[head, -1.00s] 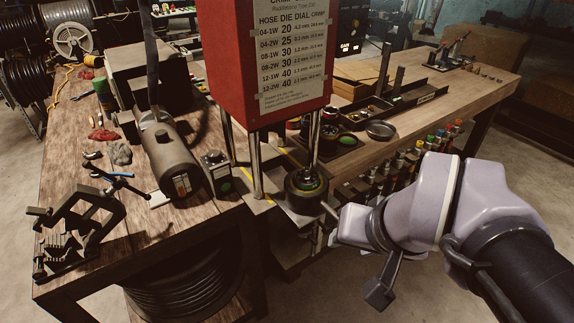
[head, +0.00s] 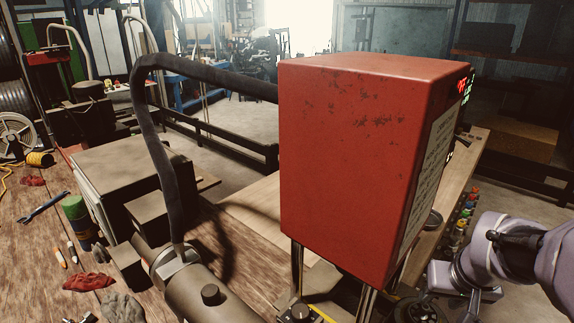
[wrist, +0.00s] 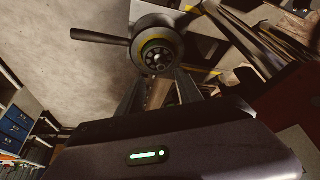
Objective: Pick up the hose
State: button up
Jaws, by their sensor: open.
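A thick black hose (head: 143,110) shows in the head view. It rises from a grey cylindrical motor unit (head: 208,290) on the bench, arches over and runs behind the red crimper housing (head: 350,165). I cannot tell whether this is the hose of the task; no loose hose is clear in view. My gripper (wrist: 157,86) is open in the wrist view, its fingers pointing at the crimper's round die head (wrist: 157,52), which has a yellow-green ring and a dark side handle. Nothing shows clearly between the fingers. In the head view, my wrist is right of the crimper, with the fingertips unclear.
The wooden bench (head: 40,235) holds a grey box (head: 125,175), a red rag (head: 88,281), gloves (head: 122,307) and a blue wrench (head: 43,207). Colourful-topped items (head: 462,215) line the right bench edge. Open floor (head: 235,125) lies behind.

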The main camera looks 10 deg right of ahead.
aim_at(426, 306)
jog(key=shift+x, duration=1.15)
jog(key=x, duration=0.2)
jog(key=b+x, duration=0.1)
jog(key=x, duration=0.1)
jog(key=b+x, duration=0.1)
jog(key=x, duration=0.1)
jog(key=shift+w, duration=0.35)
jog(key=shift+r, duration=0.15)
grip_shut()
